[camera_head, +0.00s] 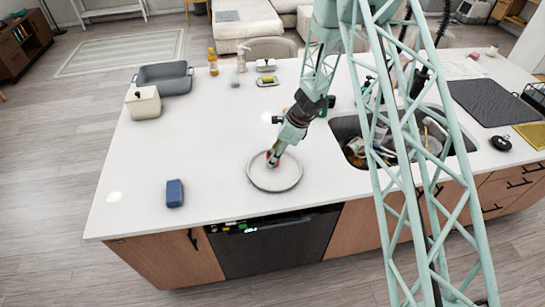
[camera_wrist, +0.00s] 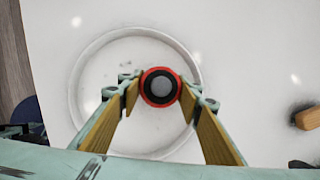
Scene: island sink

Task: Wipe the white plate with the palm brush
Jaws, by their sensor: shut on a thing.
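The white plate (camera_head: 274,182) lies flat on the white island counter, left of the sink. It also shows in the wrist view as a pale round rim (camera_wrist: 78,72). My gripper (camera_head: 272,158) is over the plate, pointing down, and is shut on the palm brush. The brush shows in the wrist view as a round black knob with a red ring (camera_wrist: 160,87), between the two yellow-padded fingers. In the head view only a bit of red (camera_head: 269,155) shows at the fingertips. The brush's underside is hidden, so I cannot tell whether it touches the plate.
A blue block (camera_head: 175,193) stands left of the plate. The sink (camera_head: 350,130) with dishes is to the right. A grey pan (camera_head: 165,78), a cream pot (camera_head: 143,103) and bottles stand at the back.

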